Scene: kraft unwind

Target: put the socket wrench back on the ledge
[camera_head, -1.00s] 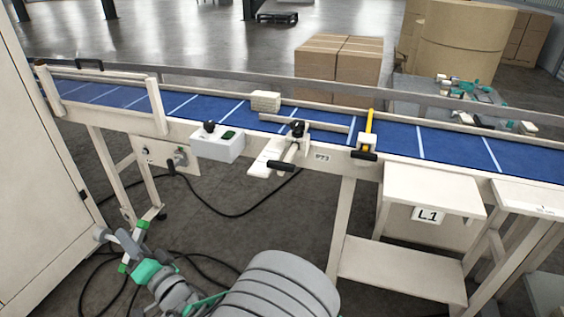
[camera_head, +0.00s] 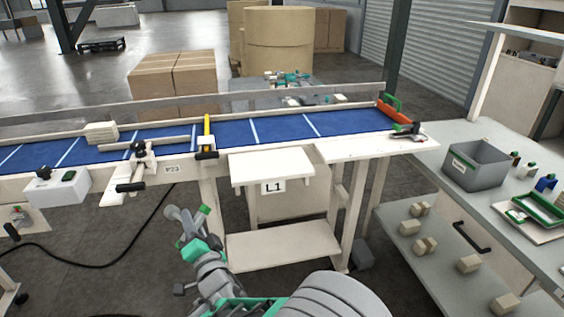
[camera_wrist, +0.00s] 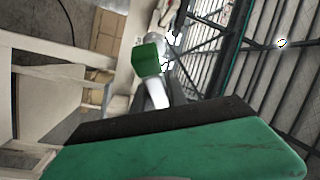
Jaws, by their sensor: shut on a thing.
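The socket wrench (camera_head: 173,213) is a grey metal piece in the jaws of my gripper (camera_head: 192,227), low in the head view. My gripper is shut on it between green fingertips. In the wrist view, a silver part of the wrench (camera_wrist: 157,93) shows beyond the large green finger; the rest is hidden. The pale ledge (camera_head: 262,163) with an L1 sign on its front sticks out from the near side of the conveyor. It is ahead and to the right of my gripper, and its top looks bare. My gripper is apart from it, in front of the conveyor.
The blue conveyor (camera_head: 277,129) runs across, with a yellow-handled clamp (camera_head: 207,135) and a black-handled clamp (camera_head: 140,165) on its near edge. A low shelf (camera_head: 281,246) is under the ledge. A workbench with a grey bin (camera_head: 476,170) stands right. A cable lies on the floor.

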